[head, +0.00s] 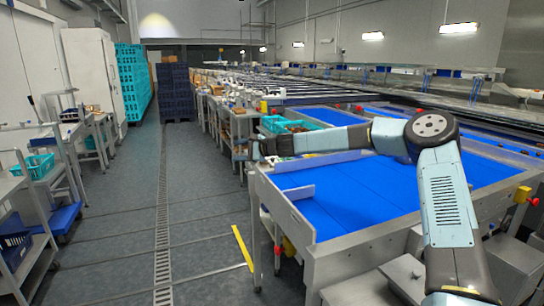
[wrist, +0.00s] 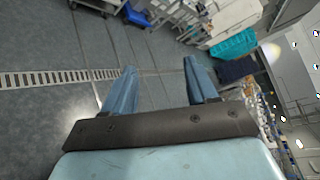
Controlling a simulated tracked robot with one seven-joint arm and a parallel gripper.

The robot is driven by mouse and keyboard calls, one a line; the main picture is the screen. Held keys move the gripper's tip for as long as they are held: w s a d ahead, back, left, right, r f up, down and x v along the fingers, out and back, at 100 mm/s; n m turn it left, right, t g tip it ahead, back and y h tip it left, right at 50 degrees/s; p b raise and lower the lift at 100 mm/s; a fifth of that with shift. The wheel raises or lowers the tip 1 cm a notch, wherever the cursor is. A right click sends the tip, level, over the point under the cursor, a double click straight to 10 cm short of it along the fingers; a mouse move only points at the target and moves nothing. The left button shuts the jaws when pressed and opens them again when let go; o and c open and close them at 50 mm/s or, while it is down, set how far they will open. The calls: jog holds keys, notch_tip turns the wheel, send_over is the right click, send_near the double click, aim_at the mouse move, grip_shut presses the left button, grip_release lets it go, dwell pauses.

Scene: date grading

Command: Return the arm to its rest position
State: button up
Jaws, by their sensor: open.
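My arm rises from the lower right of the head view, bends at a high elbow, and reaches left across the blue sorting belt (head: 345,205). My gripper (head: 240,149) is at its far end, out past the belt's left edge and over the aisle side. In the wrist view my gripper (wrist: 160,68) shows two blue-grey fingers spread apart. Nothing is between them; only floor shows beyond. The wrist picture is turned on its side.
The grey aisle floor (head: 120,215) with a drain grate (head: 162,240) is clear on the left. Steel side tables (head: 25,180) line the left wall. Dark blue crates (head: 175,92) and turquoise crates (head: 133,80) are stacked farther back. A turquoise basket (head: 285,124) stands beyond the forearm.

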jog(key=s+d+n+g+h, duration=0.1)
jog(key=s+n+g+h, duration=0.4)
jog(key=s, duration=1.1)
jog(key=s+d+r+n+t+h, duration=0.1)
jog(key=s+d+r+n+h, duration=0.1)
jog(key=s+d, duration=0.9)
jog(key=s+d+r+n+t+h, duration=0.1)
jog(key=s+d+r+n+h, duration=0.1)
jog(key=s+d, duration=1)
jog(key=s+d+r+n+t+h, duration=0.2)
jog(key=s+d+r+h, duration=0.2)
jog(key=s+d, duration=0.8)
jog(key=shift+s+r+h, duration=0.25)
jog(key=shift+s+h, duration=0.25)
jog(key=shift+s, duration=1.5)
